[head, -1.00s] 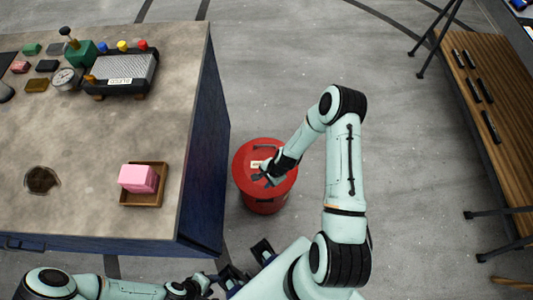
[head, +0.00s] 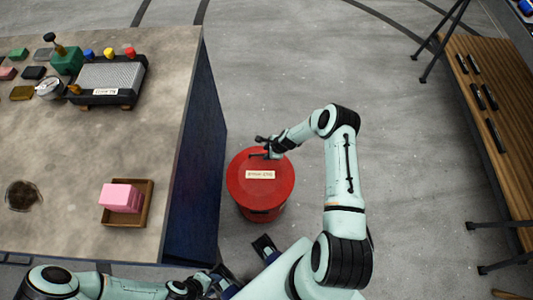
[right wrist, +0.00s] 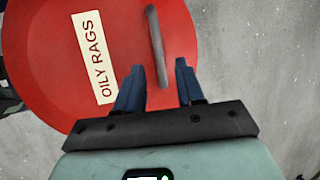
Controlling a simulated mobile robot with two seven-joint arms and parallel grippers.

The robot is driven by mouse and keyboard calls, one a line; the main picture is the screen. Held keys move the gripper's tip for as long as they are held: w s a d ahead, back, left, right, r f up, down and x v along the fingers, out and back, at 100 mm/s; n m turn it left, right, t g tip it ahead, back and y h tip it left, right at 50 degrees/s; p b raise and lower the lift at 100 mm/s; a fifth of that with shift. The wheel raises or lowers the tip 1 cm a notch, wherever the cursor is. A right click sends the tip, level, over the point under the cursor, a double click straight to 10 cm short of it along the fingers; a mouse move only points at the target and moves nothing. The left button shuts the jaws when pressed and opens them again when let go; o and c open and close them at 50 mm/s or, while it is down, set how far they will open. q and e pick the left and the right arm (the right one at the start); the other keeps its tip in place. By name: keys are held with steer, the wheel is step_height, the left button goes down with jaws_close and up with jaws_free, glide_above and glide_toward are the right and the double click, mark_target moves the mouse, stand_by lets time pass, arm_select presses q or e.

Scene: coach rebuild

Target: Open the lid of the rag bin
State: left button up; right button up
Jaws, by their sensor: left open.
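The rag bin (head: 262,214) is a red round can on the floor beside the workbench. Its red lid (head: 240,185) lies flat and closed, with an "OILY RAGS" label, also seen in the right wrist view (right wrist: 60,70). A grey bar handle (right wrist: 155,40) crosses the lid near its far edge. My right gripper (head: 263,148) is over that edge at the handle. In the right wrist view its fingers (right wrist: 160,76) are apart, with the handle's near end between them; I cannot tell whether they touch it. My left gripper (head: 226,277) is open, low near the bench corner, away from the bin.
The workbench (head: 150,170) stands close left of the bin. It carries a wooden tray (head: 147,205) with a pink block and a black device (head: 110,80) with coloured knobs. A wooden bench (head: 500,75) is at the right. The floor between is clear.

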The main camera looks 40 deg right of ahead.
steer(key=shift+x, duration=0.9)
jaws_close()
steer(key=shift+r, duration=0.1)
